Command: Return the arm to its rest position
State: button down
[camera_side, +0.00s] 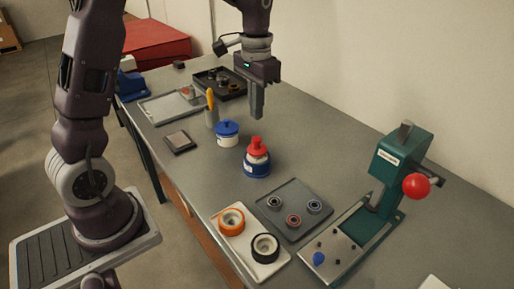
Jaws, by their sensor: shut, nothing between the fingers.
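My gripper (257,112) hangs pointing down over the grey workbench (335,150), near its middle. Its fingers are shut together with nothing between them. The fingertips are in the air above and behind a red-capped bottle with a blue base (257,160) and to the right of a blue-lidded white jar (228,134). My gripper appears apart from both.
A green press with a red ball knob (400,165) stands at the right. In front are a dark tray (283,219) with several small rings and a white tray (235,250) with orange and black rings. A black tray (212,76) and a grey tray (160,110) lie at the back.

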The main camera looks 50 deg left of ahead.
jog(key=s+d+r+t, duration=0.2)
jog(key=s+d+r, duration=0.3)
jog(key=s+r, duration=0.35)
jog(key=s+d+t, duration=0.3)
jog(key=s+d, duration=0.1)
jog(key=s, duration=1.1)
jog(key=shift+f+t, duration=0.25)
jog(key=shift+t, duration=0.05)
